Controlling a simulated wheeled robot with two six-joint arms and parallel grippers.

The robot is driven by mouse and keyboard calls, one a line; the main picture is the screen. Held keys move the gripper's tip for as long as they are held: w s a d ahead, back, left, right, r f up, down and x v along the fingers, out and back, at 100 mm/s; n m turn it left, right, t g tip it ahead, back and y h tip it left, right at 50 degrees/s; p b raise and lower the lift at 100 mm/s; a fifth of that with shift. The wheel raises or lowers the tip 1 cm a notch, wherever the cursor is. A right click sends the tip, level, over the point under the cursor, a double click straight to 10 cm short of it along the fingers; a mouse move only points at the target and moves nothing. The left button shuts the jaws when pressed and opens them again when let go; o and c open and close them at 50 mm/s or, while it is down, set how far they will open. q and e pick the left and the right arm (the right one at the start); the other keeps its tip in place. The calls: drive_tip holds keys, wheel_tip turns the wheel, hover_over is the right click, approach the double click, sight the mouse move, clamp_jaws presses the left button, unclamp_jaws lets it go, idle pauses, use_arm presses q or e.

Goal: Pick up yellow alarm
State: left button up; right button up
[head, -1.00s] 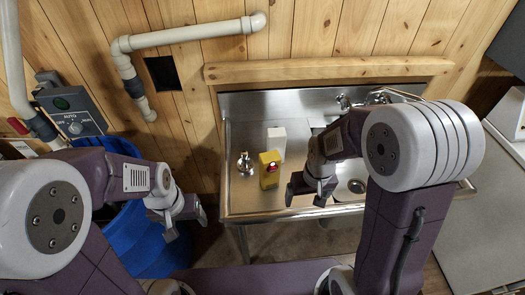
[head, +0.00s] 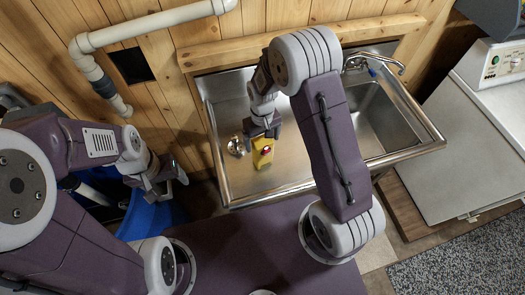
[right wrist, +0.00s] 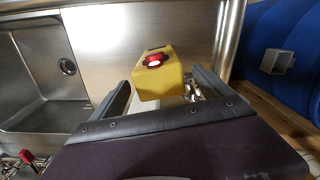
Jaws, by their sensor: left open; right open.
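The yellow alarm (head: 263,153) is a small yellow box with a red button, standing on the steel counter left of the sink basin. My left gripper (head: 160,182) is open and empty at the left, above the blue bin, away from the alarm.
A metal fitting (head: 237,147) stands on the counter just left of the alarm. The sink basin (head: 380,118) and its faucet (head: 375,62) are to the right. A blue bin (head: 150,218) stands on the floor at the left. A wooden ledge (head: 300,40) runs behind the sink.

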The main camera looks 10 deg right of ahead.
wheel_tip(320, 180, down, 2)
drive_tip(key=shift+w+f, duration=0.2)
drive_tip(key=shift+f, duration=0.05)
drive_tip(key=shift+f+p, duration=0.2)
drive_tip(key=shift+p, duration=0.3)
drive_tip(key=f, duration=0.1)
drive_tip(key=f+p, duration=0.1)
drive_tip(key=f, duration=0.2)
drive_tip(key=shift+s+p, duration=0.25)
drive_tip(key=shift+p, duration=0.1)
drive_tip(key=shift+w+f, duration=0.1)
drive_tip(key=shift+f, duration=0.25)
drive_tip(key=c, duration=1.5)
drive_tip(key=shift+o, duration=0.2)
